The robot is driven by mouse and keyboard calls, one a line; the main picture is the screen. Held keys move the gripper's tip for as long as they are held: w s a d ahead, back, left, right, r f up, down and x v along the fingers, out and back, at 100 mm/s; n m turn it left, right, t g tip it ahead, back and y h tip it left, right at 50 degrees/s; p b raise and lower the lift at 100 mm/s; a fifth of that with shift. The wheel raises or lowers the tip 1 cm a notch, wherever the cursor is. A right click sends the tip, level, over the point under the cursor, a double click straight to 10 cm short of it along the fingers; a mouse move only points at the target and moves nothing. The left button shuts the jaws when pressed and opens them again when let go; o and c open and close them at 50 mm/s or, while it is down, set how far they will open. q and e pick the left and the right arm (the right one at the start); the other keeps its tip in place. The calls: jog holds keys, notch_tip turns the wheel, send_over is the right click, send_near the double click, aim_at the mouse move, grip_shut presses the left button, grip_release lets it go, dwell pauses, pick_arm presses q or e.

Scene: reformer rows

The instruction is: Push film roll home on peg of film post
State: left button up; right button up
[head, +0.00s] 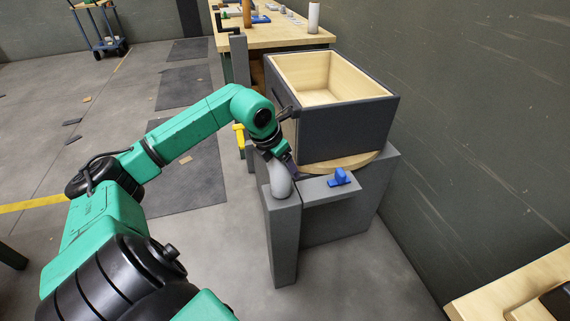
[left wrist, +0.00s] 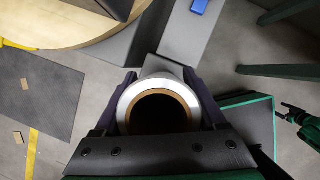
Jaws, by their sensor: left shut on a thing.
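The film roll is a pale grey-white cylinder (head: 280,182). It is at the top of the grey film post (head: 284,245), and in the head view I cannot tell how far down it sits. In the left wrist view the roll (left wrist: 125,104) shows end-on as a white ring with a brown core and a dark hole. My left gripper (head: 287,170) is shut on the roll, with a dark finger on either side of it in the left wrist view (left wrist: 160,92). The peg is hidden. What looks like my right gripper (left wrist: 287,110) shows small at the right edge of the left wrist view.
A grey arm or ledge with a blue block (head: 340,178) extends right from the post. Behind it a dark open box (head: 345,128) stands on a round wooden board (head: 340,164). A workbench (head: 275,36) is farther back, a wall at right.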

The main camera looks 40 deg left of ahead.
pick_arm(q)
jog(key=shift+f+b, duration=0.4)
jog(key=shift+f, duration=0.1)
jog(key=o, duration=1.5)
jog(key=shift+r, duration=0.1)
jog(key=b+v, duration=0.1)
jog(key=v, duration=1.3)
jog(key=shift+s+r+b, duration=0.1)
jog(key=shift+r+b, duration=0.15)
jog(key=shift+b, duration=0.05)
